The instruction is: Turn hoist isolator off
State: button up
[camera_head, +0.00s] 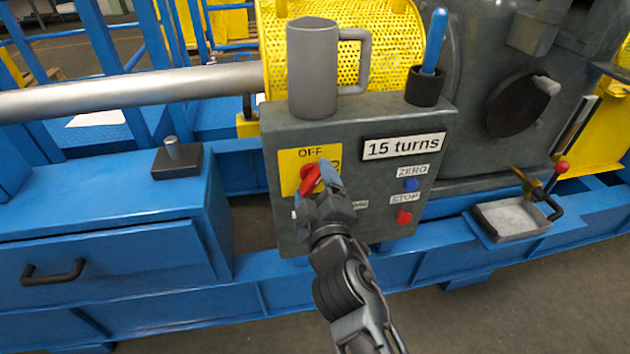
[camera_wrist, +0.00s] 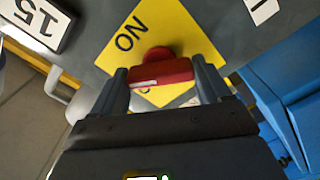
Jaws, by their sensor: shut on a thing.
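The hoist isolator is a red rotary handle (camera_head: 309,180) on a yellow plate (camera_head: 288,160) at the left of a grey control box. "OFF" is printed at the top of the plate in the head view. The handle sits tilted, its upper end leaning right. My gripper (camera_head: 318,178) is at the handle, its fingers on either side of it. In the wrist view the red handle (camera_wrist: 162,74) lies between the two fingers of my gripper (camera_wrist: 165,82), with "ON" visible on the yellow plate (camera_wrist: 180,30). My gripper covers the lower right of the plate in the head view.
A grey mug (camera_head: 312,70) and a black cup (camera_head: 425,88) with a blue-handled tool stand on top.

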jog(key=n+p, duration=0.1)
jog(key=n, duration=0.3)
jog(key=shift+n+p, duration=0.55)
jog(key=shift+n, duration=0.85)
jog(key=shift+f, duration=0.1)
jog(key=o, duration=1)
jog(key=v, duration=0.8)
